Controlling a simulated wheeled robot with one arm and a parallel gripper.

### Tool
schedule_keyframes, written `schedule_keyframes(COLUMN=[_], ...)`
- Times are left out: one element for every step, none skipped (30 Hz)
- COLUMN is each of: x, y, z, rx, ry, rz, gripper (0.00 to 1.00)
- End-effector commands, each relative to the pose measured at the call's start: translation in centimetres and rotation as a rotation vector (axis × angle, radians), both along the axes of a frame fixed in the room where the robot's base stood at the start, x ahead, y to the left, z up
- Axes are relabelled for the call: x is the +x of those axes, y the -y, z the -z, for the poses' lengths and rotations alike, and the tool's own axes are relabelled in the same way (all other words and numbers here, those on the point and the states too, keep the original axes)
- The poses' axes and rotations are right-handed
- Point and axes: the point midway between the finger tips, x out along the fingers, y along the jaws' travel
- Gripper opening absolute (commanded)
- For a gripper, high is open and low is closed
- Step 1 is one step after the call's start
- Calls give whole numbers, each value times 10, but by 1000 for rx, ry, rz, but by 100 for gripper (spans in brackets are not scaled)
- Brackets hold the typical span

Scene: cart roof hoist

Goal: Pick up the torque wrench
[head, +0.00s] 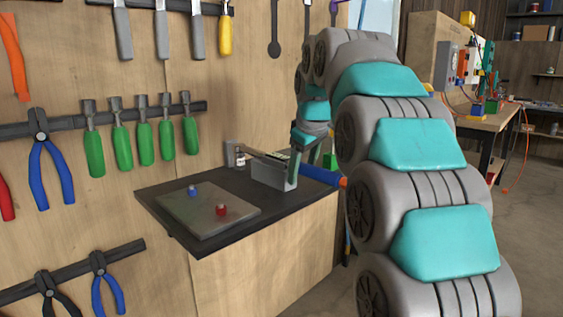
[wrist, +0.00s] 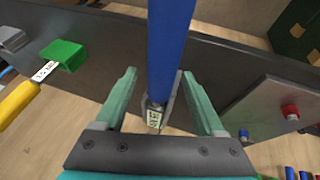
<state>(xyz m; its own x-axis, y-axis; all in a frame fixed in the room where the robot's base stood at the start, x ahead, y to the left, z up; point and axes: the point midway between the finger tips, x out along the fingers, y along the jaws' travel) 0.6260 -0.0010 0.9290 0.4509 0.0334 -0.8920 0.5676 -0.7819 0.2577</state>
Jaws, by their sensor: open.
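A tool with a thick blue handle (wrist: 170,45) and a grey end with a small printed label stands out between my fingers in the wrist view; I take it as the torque wrench, though its full shape is hidden. In the head view its blue handle (head: 320,176) lies at the bench's right end, beside a grey box (head: 272,175). My gripper (wrist: 159,75) is open, with one finger on each side of the blue tool and visible gaps. My gripper also shows in the head view (head: 306,150), above the bench end.
A yellow-handled tool (wrist: 18,100) with a label lies at a green block (wrist: 63,55) on the left. A metal plate (head: 205,212) with a blue and a red knob sits on the dark bench top (head: 160,190). Pliers and green-handled tools (head: 120,145) hang on the wall.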

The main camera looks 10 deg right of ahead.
Motion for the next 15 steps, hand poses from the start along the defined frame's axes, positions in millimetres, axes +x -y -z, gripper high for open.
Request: schedule_keyframes(x=[0,0,0,0,0,0,0,0,0,0,0,0,0,0,0], y=[0,0,0,0,0,0,0,0,0,0,0,0,0,0,0], z=[0,0,0,0,1,0,0,1,1,1,1,1,1,1,1], rx=[0,0,0,0,0,0,-1,0,0,0,0,0,0,0,0], ry=[0,0,0,0,0,0,-1,-1,-1,-1,-1,-1,-1,-1,-1], rz=[0,0,0,0,0,0,0,0,0,0,0,0,0,0,0], gripper=[71,71,71,71,71,69,66,62,58,54,51,46,43,40,35])
